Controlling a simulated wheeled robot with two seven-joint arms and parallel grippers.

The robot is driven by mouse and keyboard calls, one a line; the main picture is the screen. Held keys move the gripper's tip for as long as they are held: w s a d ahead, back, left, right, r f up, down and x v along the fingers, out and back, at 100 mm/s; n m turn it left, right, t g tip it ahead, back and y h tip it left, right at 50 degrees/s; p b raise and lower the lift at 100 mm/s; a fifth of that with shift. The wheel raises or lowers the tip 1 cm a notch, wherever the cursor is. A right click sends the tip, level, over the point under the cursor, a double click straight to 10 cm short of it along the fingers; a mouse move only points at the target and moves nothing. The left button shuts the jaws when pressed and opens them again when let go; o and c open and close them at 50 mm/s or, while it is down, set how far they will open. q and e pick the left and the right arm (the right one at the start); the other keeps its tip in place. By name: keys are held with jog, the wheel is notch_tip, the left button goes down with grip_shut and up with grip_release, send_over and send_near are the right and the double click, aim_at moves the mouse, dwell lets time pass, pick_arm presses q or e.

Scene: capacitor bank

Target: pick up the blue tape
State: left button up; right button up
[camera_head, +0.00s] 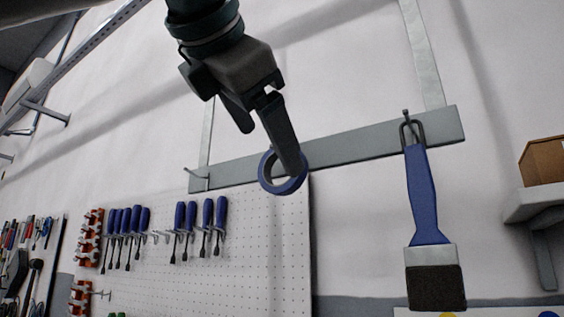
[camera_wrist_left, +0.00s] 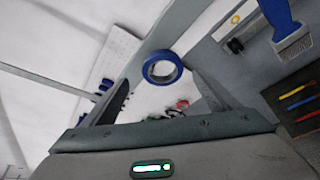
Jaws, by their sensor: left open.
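The blue tape (camera_head: 267,172) is a ring that shows in the head view at the grey rail (camera_head: 380,141) on the wall. My left gripper (camera_head: 267,146) comes down from the top with its fingers apart, and one finger covers part of the tape. In the left wrist view the tape (camera_wrist_left: 162,67) shows whole, ahead of the open left gripper (camera_wrist_left: 165,95) and between its two fingers in the picture. Nothing is between the fingertips that I can see as held. What the tape hangs on is hidden. My right gripper is not in view.
A blue-handled brush (camera_head: 424,205) hangs from a hook at the right end of the rail. A white pegboard (camera_head: 265,250) with several blue screwdrivers is below left. A brown box (camera_head: 543,162) stands on a shelf at the far right.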

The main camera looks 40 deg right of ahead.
aim_at(273, 162)
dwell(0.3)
pick_arm(q)
jog(key=p+x, duration=0.1)
jog(key=x, duration=0.1)
jog(key=p+x, duration=0.1)
jog(key=x, duration=0.1)
jog(key=shift+a+f+p, duration=0.2)
jog(key=shift+f+p, duration=0.1)
jog(key=shift+p, duration=0.1)
jog(key=shift+w+d+f, duration=0.3)
jog(key=shift+w+d, duration=0.05)
jog(key=shift+d, duration=0.2)
jog(key=shift+a, duration=0.1)
jog(key=shift+c, duration=0.6)
jog(key=c, duration=1)
